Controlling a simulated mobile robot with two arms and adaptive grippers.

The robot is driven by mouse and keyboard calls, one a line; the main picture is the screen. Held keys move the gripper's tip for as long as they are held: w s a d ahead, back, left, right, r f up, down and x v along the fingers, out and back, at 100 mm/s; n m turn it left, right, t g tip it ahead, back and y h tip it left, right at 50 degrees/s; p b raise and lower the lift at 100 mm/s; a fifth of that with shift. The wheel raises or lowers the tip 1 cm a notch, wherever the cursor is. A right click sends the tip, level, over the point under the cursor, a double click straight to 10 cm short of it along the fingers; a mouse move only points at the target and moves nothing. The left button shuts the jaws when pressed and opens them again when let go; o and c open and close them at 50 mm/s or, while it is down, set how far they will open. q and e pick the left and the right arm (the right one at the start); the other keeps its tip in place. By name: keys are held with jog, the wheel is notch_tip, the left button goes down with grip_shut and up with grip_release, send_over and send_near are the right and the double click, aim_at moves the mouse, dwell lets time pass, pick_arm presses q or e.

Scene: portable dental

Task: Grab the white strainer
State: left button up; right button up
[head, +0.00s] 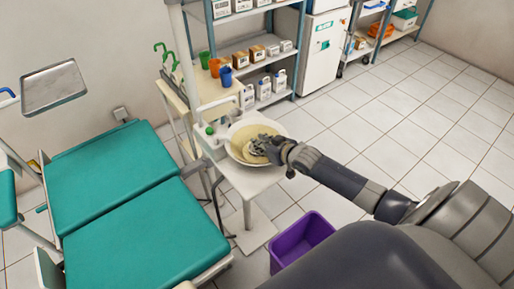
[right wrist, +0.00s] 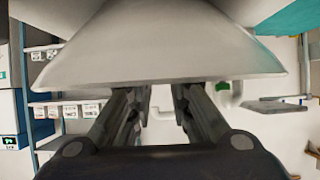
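A wide white bowl-shaped thing (head: 236,151) with a beige inside stands on a small white cart, and I take it for the strainer; no holes can be made out. My right gripper (head: 262,147) reaches in from the right over its rim, with the fingers over the inside. In the right wrist view the pale bowl (right wrist: 160,50) fills the top. The two dark fingers of the right gripper (right wrist: 162,100) stand apart at its rim, with their tips partly hidden there. I cannot tell whether they touch it. My left gripper is not in view.
The white cart top (head: 250,180) carries the bowl. A purple bin (head: 300,238) stands on the floor in front. A teal dental chair (head: 110,180) is at left, with a metal tray (head: 53,88) above. Shelves (head: 250,45) stand behind. Tiled floor at right is clear.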

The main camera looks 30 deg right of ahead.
jog(key=shift+x, duration=1.55)
jog(key=shift+c, duration=0.3)
grip_shut()
